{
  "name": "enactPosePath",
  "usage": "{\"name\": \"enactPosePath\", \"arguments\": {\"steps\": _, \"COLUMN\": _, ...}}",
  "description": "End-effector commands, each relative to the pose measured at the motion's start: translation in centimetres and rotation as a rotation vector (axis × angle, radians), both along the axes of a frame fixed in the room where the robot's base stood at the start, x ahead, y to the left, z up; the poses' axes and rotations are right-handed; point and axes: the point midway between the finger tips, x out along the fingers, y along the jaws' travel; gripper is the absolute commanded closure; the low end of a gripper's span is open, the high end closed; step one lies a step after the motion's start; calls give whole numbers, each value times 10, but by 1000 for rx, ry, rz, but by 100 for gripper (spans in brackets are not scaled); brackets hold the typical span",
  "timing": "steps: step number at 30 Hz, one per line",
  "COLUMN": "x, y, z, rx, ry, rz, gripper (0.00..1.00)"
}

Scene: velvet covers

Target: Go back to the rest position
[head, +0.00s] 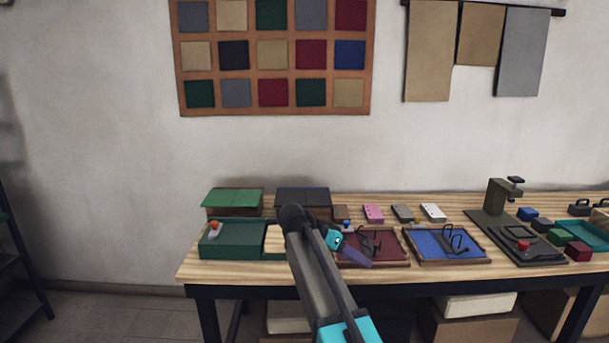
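My arm reaches up from the bottom centre of the head view, in front of the workbench (230,271). Its end folds down to the right over the tray with the dark red lining (396,250). My gripper (358,257) is small and dark in this view, near that tray's left part. I cannot make out its fingers, whether they are apart or together, or whether anything is between them. I cannot tell whether it touches the tray. My arm hides part of the bench behind it.
A green box (232,242) with an orange-topped item stands at left. A blue-lined tray (446,246) with dark wire pieces sits to the right. A press (499,197) and several small blocks crowd the right end. The bench front strip is mostly clear. Boxes lie below.

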Motion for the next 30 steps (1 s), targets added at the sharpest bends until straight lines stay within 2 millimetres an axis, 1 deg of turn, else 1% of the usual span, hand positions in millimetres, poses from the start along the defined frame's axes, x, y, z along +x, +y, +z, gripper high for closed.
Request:
{"name": "enactPosePath", "arguments": {"steps": 8, "x": -4, "y": -17, "z": -34, "rx": -14, "ry": 47, "rz": -23, "gripper": 64}}
{"name": "enactPosePath", "arguments": {"steps": 11, "x": -7, "y": -25, "z": -51, "rx": -19, "ry": 69, "rz": -32, "gripper": 64}}
{"name": "enactPosePath", "arguments": {"steps": 14, "x": -13, "y": -35, "z": -73, "rx": -26, "ry": 99, "rz": -44, "gripper": 64}}
{"name": "enactPosePath", "arguments": {"steps": 17, "x": -24, "y": -47, "z": -102, "rx": -29, "ry": 141, "rz": -58, "gripper": 64}}
{"name": "enactPosePath", "arguments": {"steps": 18, "x": -29, "y": -52, "z": -115, "rx": -28, "ry": 160, "rz": -63, "gripper": 64}}
{"name": "enactPosePath", "arguments": {"steps": 23, "x": -52, "y": -68, "z": -165, "rx": -15, "ry": 229, "rz": -82, "gripper": 64}}
{"name": "enactPosePath", "arguments": {"steps": 24, "x": -58, "y": -72, "z": -178, "rx": -11, "ry": 247, "rz": -85, "gripper": 64}}
{"name": "enactPosePath", "arguments": {"steps": 30, "x": -94, "y": -89, "z": -239, "rx": 24, "ry": 340, "rz": -93, "gripper": 64}}
